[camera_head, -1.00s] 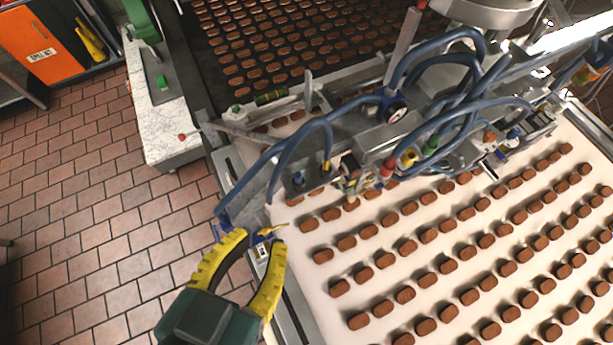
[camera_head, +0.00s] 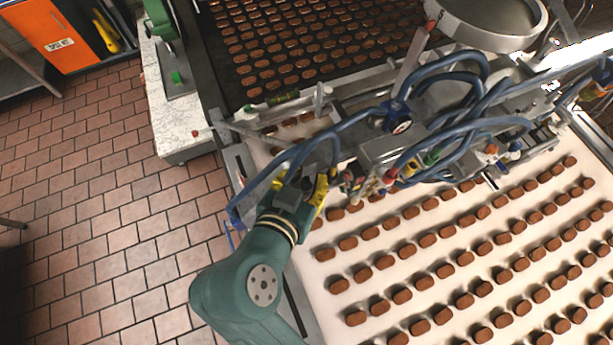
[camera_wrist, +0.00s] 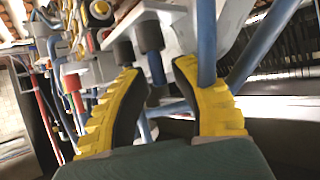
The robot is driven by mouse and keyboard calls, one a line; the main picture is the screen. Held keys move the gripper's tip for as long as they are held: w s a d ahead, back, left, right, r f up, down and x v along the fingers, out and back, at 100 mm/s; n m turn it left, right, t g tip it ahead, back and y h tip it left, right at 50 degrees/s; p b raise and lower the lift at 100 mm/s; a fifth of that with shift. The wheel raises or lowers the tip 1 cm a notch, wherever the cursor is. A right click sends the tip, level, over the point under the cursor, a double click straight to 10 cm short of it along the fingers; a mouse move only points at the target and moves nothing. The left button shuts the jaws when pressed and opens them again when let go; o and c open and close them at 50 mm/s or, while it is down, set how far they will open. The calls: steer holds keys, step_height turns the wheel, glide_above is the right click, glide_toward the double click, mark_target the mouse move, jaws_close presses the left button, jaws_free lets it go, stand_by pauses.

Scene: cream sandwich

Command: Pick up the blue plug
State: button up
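My gripper (camera_head: 301,186) is at the left end of the machine head over the belt, with its yellow fingers on either side of a small blue fitting (camera_head: 307,184), probably the blue plug. In the wrist view my gripper (camera_wrist: 160,72) is open, with a gap between the fingertips. A dark-collared blue piece (camera_wrist: 156,66), which looks like the plug, hangs in or just beyond that gap. I cannot tell whether either finger touches it. A blue hose (camera_wrist: 207,45) runs down across the right finger.
Thick blue hoses (camera_head: 432,80) loop over the machine head close to my gripper. Red, yellow and green fittings (camera_head: 411,168) sit to its right. The white belt (camera_head: 335,310) carries rows of brown biscuits. Tiled floor (camera_head: 95,230) is open on the left.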

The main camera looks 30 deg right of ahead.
steer(key=shift+c, duration=0.2)
jaws_close()
